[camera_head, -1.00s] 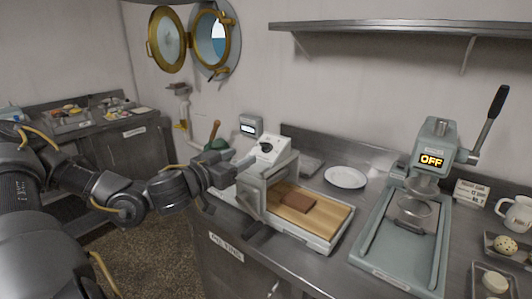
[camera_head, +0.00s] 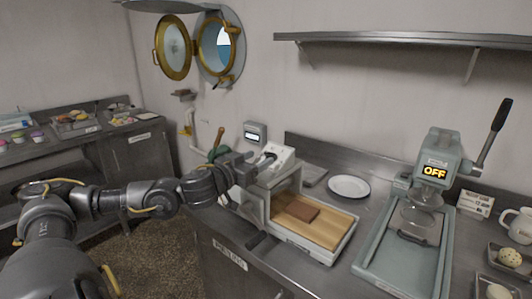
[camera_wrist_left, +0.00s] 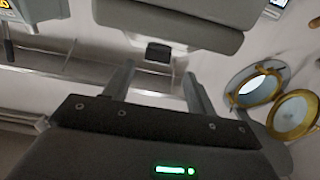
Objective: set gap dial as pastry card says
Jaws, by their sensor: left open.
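The dough sheeter (camera_head: 268,200) stands on the counter with a white dial housing (camera_head: 283,155) on top. The gap dial's face is mostly hidden behind my left gripper (camera_head: 262,161), which is at the housing's left side. In the left wrist view my left gripper (camera_wrist_left: 158,74) is open, with a small dark knob (camera_wrist_left: 158,53) just beyond and between its fingertips. I cannot tell whether they touch. A grey display (camera_head: 255,133) stands behind the housing; its reading is too small to read. The pastry card (camera_head: 474,204) stands at the right, its text too small to read. My right gripper is not in view.
A brown slab (camera_head: 299,211) lies on the sheeter's wooden board (camera_head: 325,229). A press (camera_head: 433,175) reading OFF stands to the right, with a white plate (camera_head: 348,187) behind. A wall shelf (camera_head: 400,38) hangs above. A green-based, wooden-handled item (camera_head: 217,143) is close behind my gripper.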

